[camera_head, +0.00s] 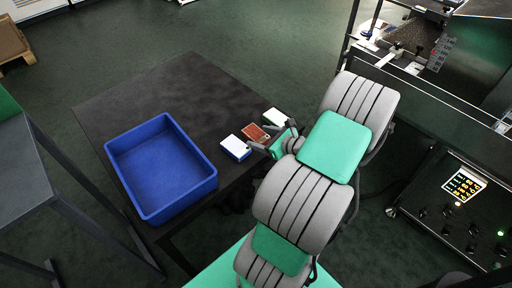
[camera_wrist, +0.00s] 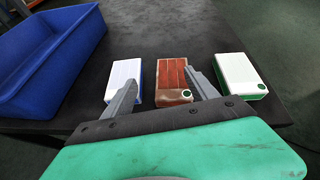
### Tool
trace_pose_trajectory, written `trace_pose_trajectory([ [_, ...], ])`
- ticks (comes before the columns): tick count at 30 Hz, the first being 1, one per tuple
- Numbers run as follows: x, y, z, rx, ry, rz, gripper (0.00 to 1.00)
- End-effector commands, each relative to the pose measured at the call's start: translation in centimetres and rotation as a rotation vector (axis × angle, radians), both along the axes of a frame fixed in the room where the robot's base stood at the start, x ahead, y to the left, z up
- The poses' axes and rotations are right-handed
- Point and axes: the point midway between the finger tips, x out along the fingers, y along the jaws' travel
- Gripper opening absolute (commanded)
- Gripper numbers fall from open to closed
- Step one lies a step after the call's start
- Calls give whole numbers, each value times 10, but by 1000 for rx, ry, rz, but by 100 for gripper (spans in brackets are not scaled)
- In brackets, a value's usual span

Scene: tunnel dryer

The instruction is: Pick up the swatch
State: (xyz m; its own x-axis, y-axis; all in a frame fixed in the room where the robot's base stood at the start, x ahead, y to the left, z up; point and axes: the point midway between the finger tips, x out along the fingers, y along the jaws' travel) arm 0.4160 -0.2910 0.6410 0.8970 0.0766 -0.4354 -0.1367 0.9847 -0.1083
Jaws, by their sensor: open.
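Three small flat block-like pieces lie in a row on a dark table; I cannot tell which one is called the swatch. One is white on blue (camera_head: 235,146), also in the wrist view (camera_wrist: 124,76). The middle one is brownish red with a small green dot (camera_head: 255,133), also in the wrist view (camera_wrist: 171,80). The third is white on green (camera_head: 276,117), also in the wrist view (camera_wrist: 233,74). My gripper (camera_wrist: 161,76) is open and empty. In the wrist view its fingers point toward the row, with the red piece between their tips.
A blue open bin (camera_head: 160,165), empty, stands on the dark table (camera_head: 190,85) left of the pieces. The table behind them is clear. A grey table (camera_head: 25,170) is at the left, and a machine with a control panel (camera_head: 463,185) is at the right.

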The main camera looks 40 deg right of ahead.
Motion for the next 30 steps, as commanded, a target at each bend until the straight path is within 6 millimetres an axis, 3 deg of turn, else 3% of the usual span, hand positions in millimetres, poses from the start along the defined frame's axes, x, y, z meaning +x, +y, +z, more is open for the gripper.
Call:
trace_pose_trajectory([
  [1,-7,-12,-9,58,-27,-65,67],
  [4,-8,-21,-12,114,-53,-123,67],
  [18,57,-18,-37,114,-53,-121,67],
  [25,60,-19,-36,115,-53,-123,67],
  [30,59,-19,-36,114,-52,-123,53],
])
